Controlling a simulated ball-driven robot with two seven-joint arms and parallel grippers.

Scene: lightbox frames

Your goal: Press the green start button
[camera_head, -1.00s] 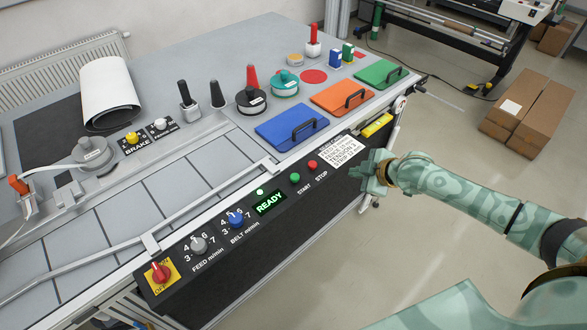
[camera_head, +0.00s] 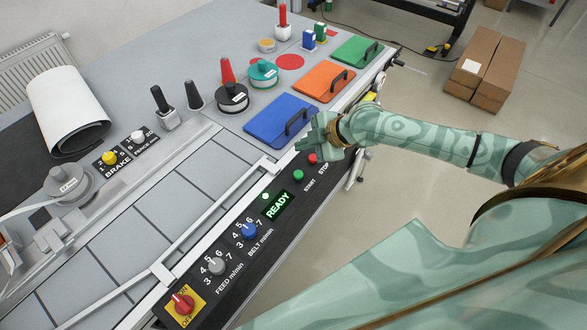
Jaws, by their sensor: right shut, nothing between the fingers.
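The green start button (camera_head: 298,175) sits on the black control panel, above the word START. The red stop button (camera_head: 312,158) is just beyond it, up and to the right. My right gripper (camera_head: 313,141) is shut and empty, at the far end of the panel close to the stop button and short of the green button. I cannot tell its height above the panel. It covers the white instruction label. My left gripper is not in view.
The green READY display (camera_head: 278,204), the blue belt knob (camera_head: 248,230), the grey feed knob (camera_head: 215,265) and the red switch (camera_head: 182,302) line the panel. The blue lid (camera_head: 281,120) with a raised handle lies beside my right gripper.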

